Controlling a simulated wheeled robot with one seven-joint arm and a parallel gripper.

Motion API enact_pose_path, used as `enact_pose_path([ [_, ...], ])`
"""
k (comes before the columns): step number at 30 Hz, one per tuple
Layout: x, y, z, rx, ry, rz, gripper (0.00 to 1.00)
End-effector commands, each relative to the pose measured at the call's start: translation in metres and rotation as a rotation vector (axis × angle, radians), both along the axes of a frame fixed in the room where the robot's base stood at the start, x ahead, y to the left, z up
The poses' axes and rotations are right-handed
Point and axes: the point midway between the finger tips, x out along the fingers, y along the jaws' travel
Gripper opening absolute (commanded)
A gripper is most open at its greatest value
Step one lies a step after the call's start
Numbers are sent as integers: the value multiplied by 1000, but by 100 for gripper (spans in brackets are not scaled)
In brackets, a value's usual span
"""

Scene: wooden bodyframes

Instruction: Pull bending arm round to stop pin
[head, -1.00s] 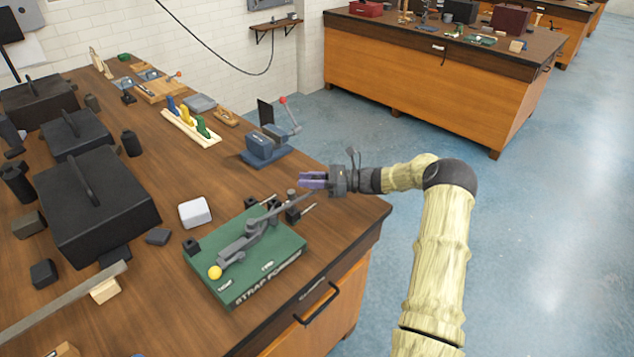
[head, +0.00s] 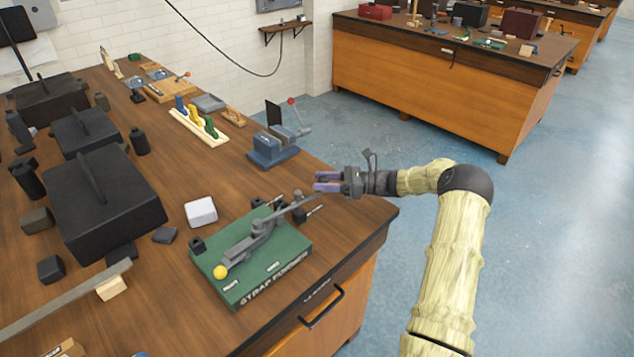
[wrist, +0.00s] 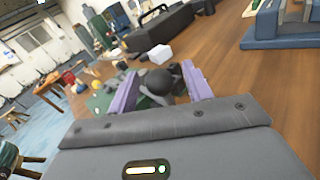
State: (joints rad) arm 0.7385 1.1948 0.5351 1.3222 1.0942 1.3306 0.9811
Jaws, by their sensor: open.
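The strap former is a green base (head: 230,290) lettered "STRAP FORMER" near the table's front corner. A grey bending arm (head: 250,240) lies across it, with a yellow ball (head: 220,272) near its left end; its other end reaches toward my gripper. Dark pegs and thin rods stand around its far side, and I cannot tell which is the stop pin. My gripper (head: 327,182) is open, its purple fingers just above and right of that end. In the wrist view a dark round knob (wrist: 158,81) shows between the fingers (wrist: 160,92); I cannot tell whether they touch it.
A blue vise (head: 272,150) with a red-tipped lever stands behind the former. A white block (head: 201,211) and black cases (head: 105,200) lie to the left. A grey bar (head: 70,300) crosses the front left. Open floor lies right of the table.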

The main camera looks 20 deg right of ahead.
Motion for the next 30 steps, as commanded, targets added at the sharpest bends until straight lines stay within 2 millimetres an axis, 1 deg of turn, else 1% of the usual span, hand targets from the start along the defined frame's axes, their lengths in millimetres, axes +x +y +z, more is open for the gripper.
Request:
enact_pose_path([
  [1, -3, -10, -2, -1, -1, -4, 50],
  [3, -7, -23, -2, 0, -2, -4, 50],
  [18, -39, -117, -2, -1, -2, -6, 50],
  [21, -44, -131, -2, -1, -2, -4, 50],
  [24, -47, -140, -1, -1, -2, -3, 50],
  [30, -48, -144, 0, 0, 0, -1, 50],
])
